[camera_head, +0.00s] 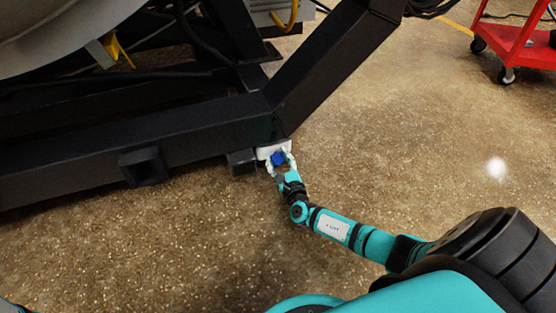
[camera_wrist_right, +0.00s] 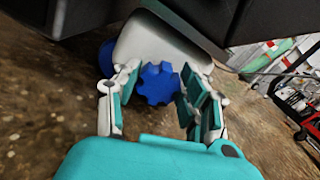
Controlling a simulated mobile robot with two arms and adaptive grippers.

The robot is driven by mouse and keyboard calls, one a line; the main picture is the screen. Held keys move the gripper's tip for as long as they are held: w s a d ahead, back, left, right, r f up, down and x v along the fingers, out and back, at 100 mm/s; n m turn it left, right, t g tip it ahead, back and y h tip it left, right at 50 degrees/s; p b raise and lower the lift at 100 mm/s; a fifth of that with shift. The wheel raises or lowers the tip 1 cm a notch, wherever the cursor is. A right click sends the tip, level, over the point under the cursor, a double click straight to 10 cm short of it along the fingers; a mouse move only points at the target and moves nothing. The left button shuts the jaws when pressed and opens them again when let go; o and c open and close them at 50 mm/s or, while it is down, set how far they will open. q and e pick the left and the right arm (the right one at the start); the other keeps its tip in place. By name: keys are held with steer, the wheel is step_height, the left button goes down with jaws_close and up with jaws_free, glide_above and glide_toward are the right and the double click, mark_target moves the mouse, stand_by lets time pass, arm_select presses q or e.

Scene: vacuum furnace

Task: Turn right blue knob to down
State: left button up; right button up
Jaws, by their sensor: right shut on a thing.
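The right blue knob (camera_head: 278,159) sits on the front of a white housing (camera_head: 266,151) under the corner of the black frame. It also shows in the right wrist view (camera_wrist_right: 157,84), lobed and facing me, on the white housing (camera_wrist_right: 165,45). My right gripper (camera_head: 281,164) is at the knob, with one finger on each side of it. In the right wrist view my gripper (camera_wrist_right: 158,92) is shut on the knob. Another blue part (camera_wrist_right: 107,58), partly hidden behind the left finger, shows at the housing's left. My left gripper is not in view.
The black frame (camera_head: 200,130) of the furnace stands low above the speckled floor (camera_head: 150,240), just above the knob. A red cart (camera_head: 520,45) on wheels stands at the upper right. The floor around my right arm is clear.

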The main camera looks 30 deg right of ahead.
steer(key=m, duration=0.7)
steer(key=shift+d, duration=0.15)
steer(key=m, duration=0.5)
steer(key=shift+s+d+f, duration=0.1)
steer(key=shift+f, duration=0.05)
steer(key=m, duration=0.3)
steer(key=shift+m, duration=0.3)
steer(key=m, duration=0.3)
steer(key=shift+f+m, duration=0.1)
steer(key=shift+m, duration=0.2)
steer(key=m, duration=0.3)
steer(key=shift+f+m, duration=0.1)
steer(key=shift+m, duration=0.2)
steer(key=m, duration=0.3)
steer(key=shift+f+m, duration=0.1)
steer(key=shift+m, duration=2.1)
steer(key=o, duration=1.2)
